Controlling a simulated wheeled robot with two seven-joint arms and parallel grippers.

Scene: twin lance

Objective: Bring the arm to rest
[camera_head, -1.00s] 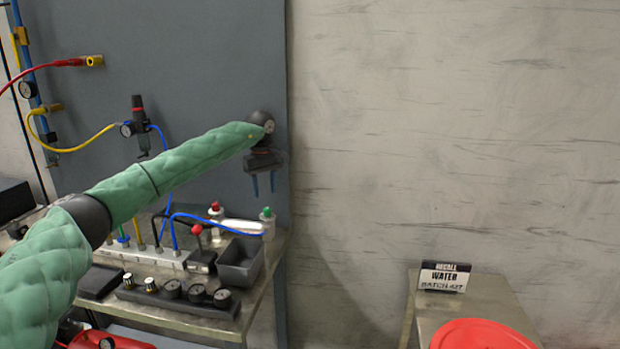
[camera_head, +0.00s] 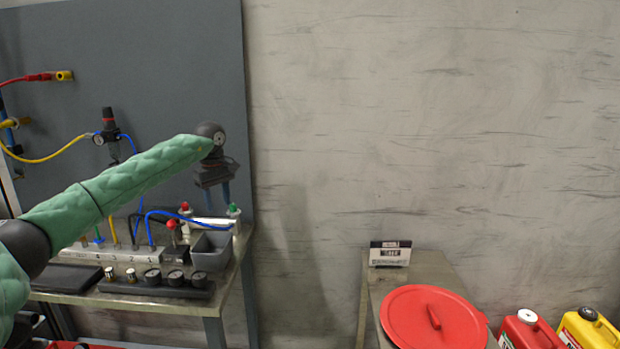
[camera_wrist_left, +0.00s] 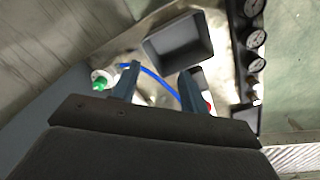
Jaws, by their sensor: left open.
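My left arm, in a green padded sleeve, reaches in from the left in the head view. My left gripper (camera_head: 217,192) hangs at its end, pointing down above the back right part of the metal bench (camera_head: 232,275). Its two blue fingers are apart with nothing between them; they also show in the left wrist view (camera_wrist_left: 157,88). Below it are a grey open bin (camera_head: 211,246) and a green-capped white fitting (camera_head: 234,212). The bin also shows in the wrist view (camera_wrist_left: 178,47), beyond the fingers. My right gripper is not in view.
A gauge block (camera_head: 155,285), a manifold (camera_head: 100,254) and a blue hose (camera_head: 160,213) lie on the bench. A grey panel (camera_head: 170,60) stands behind. At right are a low table with a sign (camera_head: 390,254), a red lid (camera_head: 420,318) and red and yellow jugs (camera_head: 590,330).

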